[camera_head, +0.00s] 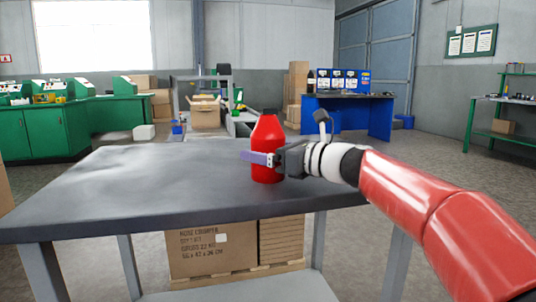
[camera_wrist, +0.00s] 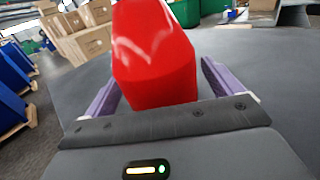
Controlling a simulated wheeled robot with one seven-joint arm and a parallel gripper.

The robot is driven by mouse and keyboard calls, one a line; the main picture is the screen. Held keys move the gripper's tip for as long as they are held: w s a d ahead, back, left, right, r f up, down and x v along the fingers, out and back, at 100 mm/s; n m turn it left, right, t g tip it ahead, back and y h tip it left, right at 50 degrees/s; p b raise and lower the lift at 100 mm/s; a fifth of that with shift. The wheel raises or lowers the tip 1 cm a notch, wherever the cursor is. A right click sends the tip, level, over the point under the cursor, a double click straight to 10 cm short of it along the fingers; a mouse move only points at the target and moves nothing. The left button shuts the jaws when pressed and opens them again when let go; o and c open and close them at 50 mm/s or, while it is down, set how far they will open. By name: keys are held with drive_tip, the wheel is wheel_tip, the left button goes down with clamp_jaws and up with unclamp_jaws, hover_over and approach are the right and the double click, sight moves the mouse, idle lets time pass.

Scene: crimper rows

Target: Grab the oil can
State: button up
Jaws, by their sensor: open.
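The oil can (camera_head: 267,135) is a red bottle-shaped can with a dark cap. It stands upright on the dark table near its back right part. In the wrist view the red can (camera_wrist: 155,65) rises between the two purple fingers of my gripper (camera_wrist: 158,85). The fingers are open on either side of it, with a visible gap at the right finger. The can's cap is out of the wrist view.
The dark table top (camera_head: 120,185) is otherwise bare. A cardboard box (camera_head: 208,250) sits on the shelf below it. Green workbenches (camera_head: 45,130) stand at the back left, and a blue bench (camera_head: 350,112) stands behind on the right.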

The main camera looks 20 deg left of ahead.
drive_tip(key=c, duration=1.2)
drive_tip(key=shift+r, duration=0.15)
